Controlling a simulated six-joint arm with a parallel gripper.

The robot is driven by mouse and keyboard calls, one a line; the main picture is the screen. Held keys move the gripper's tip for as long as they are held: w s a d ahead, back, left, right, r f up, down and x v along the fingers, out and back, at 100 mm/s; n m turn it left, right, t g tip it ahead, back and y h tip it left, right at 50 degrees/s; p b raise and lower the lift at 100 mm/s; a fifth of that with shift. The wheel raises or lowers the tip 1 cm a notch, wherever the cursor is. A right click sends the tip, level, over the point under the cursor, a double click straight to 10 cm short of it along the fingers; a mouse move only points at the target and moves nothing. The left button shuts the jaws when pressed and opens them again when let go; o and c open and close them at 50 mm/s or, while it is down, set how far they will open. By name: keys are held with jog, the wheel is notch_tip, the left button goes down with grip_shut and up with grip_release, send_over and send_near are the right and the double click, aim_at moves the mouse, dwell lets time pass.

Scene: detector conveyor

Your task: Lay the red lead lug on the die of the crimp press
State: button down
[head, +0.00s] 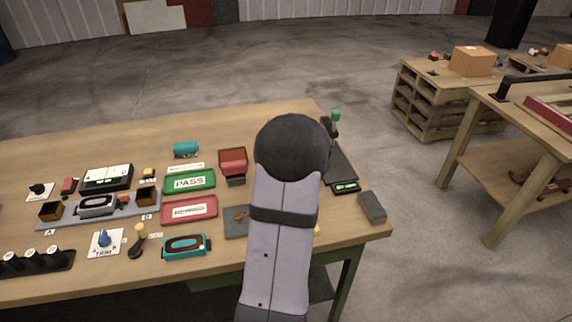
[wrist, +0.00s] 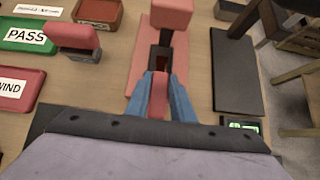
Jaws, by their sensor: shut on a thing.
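My gripper (wrist: 159,80) shows in the wrist view, its two blue fingers shut on the red lead lug (wrist: 158,98). The lug is a narrow red strip between the fingers, and its far end is hard to make out. The crimp press (wrist: 171,14) is pink-red, standing just beyond the fingertips on a flat pink base (wrist: 141,58). A dark opening, apparently the die (wrist: 156,62), lies under its head, right in front of the fingertips. I cannot tell whether the lug touches it. In the head view my arm hides the gripper, the lug and the press.
A black stand (wrist: 225,75) with a green display is close on the right. A red-topped block (wrist: 75,38) is on the left, near the green PASS tray (head: 190,181) and pink tray (head: 190,209). A red bin (head: 233,158) stands behind. The table's right edge is near.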

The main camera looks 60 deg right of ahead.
jog(key=shift+w+d+r+p, duration=0.1)
jog(key=shift+w+d+p, duration=0.25)
jog(key=shift+w+d, duration=0.1)
jog(key=shift+w+d+p, duration=1)
jog(key=shift+w+d, duration=0.05)
jog(key=shift+w, duration=0.05)
jog(key=shift+f+b, duration=0.5)
jog(key=shift+f, duration=0.4)
jog(key=shift+s+f, duration=0.1)
jog(key=shift+f, duration=0.05)
jog(key=c, duration=1.5)
grip_release()
jog(key=shift+c, duration=0.2)
